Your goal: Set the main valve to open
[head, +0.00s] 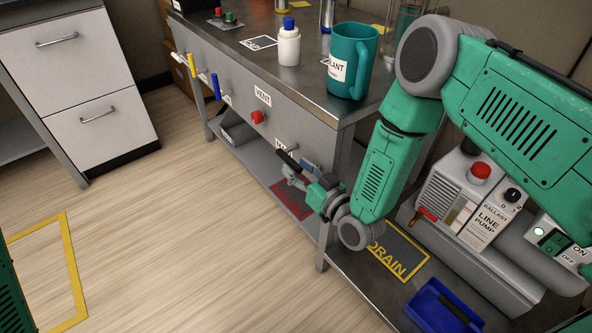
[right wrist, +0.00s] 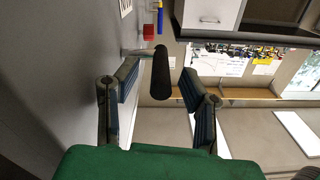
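A black cylindrical lever handle (head: 287,160) sticks out from the grey panel under the bench top; its label is partly hidden and I cannot read it fully. In the right wrist view the black handle (right wrist: 161,74) on a metal stem shows between the two fingertips, with visible gaps on both sides. My right gripper (head: 303,173) is at this handle, with its fingers (right wrist: 161,88) spread apart and not closed on it. Whether this lever is the main valve, I cannot tell for certain. My left gripper is not in view.
A red VENT knob (head: 257,117), a blue lever (head: 216,87) and a yellow lever (head: 191,65) line the panel. A teal jug (head: 348,62) and white bottle (head: 289,46) stand on the bench (head: 325,106). The line pump (head: 480,205) and blue tray (head: 442,308) are at right.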

